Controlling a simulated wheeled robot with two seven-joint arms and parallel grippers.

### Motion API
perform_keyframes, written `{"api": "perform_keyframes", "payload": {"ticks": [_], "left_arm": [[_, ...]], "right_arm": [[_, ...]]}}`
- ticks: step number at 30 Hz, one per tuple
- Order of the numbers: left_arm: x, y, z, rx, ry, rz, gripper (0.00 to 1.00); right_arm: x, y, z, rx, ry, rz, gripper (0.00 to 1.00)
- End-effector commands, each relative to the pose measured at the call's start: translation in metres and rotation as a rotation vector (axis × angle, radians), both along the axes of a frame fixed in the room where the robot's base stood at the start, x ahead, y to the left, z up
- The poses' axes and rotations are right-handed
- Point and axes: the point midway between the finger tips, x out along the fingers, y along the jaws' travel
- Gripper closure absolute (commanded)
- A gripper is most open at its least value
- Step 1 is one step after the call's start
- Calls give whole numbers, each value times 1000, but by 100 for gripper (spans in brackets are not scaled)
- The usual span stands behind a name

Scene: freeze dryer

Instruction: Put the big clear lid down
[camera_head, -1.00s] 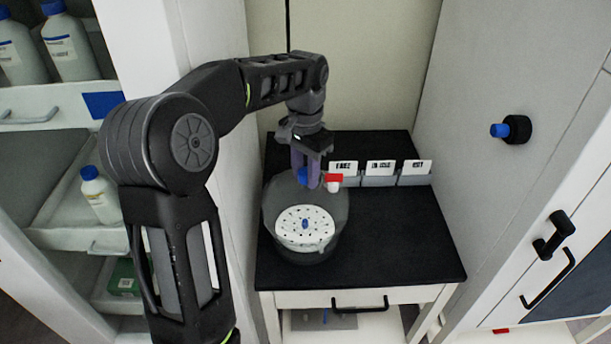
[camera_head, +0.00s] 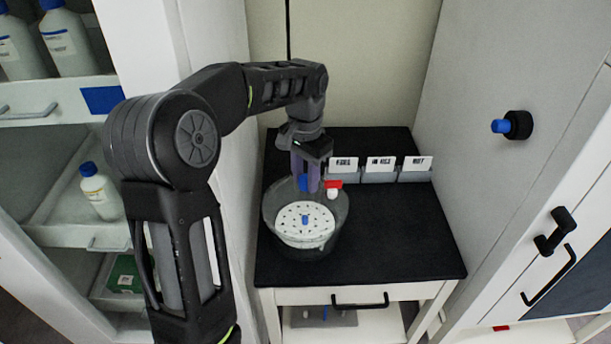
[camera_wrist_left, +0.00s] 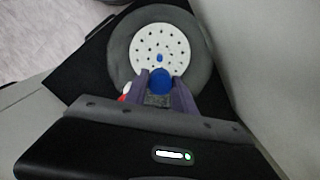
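The big clear lid (camera_head: 340,210) is a smoky see-through dome with a blue knob (camera_head: 304,184) on top and a red-and-white fitting (camera_head: 333,188) at its side. My left gripper (camera_head: 306,182) points down from above with its purple fingers on both sides of the knob. It is shut on the knob; the left wrist view shows the knob (camera_wrist_left: 160,82) between the fingertips (camera_wrist_left: 161,88). Below the lid, a white plate with holes (camera_head: 304,224) and a small blue centre shows through. I cannot tell whether the lid's rim touches the vessel under it. My right gripper is not in view.
The black tabletop (camera_head: 400,240) is clear to the right of the lid. Several card holders (camera_head: 380,176) stand at its back. A shelf unit with bottles (camera_head: 100,190) is on the left, and a white cabinet (camera_head: 500,60) with a blue-and-black knob on the right.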

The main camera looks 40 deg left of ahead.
Motion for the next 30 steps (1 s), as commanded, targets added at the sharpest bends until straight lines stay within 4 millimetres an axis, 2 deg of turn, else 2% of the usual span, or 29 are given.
{"api": "perform_keyframes", "payload": {"ticks": [1,7,17,20,23,30], "left_arm": [[0,0,0,0,0,0,64],[0,0,0,0,0,0,48],[0,0,5,0,-1,0,48],[0,0,14,0,-2,0,48],[1,0,24,0,-4,0,48],[1,0,76,1,-6,0,48]], "right_arm": [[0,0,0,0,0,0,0],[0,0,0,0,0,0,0],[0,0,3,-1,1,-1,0],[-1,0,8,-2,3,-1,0],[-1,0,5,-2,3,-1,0],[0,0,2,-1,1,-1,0]]}}
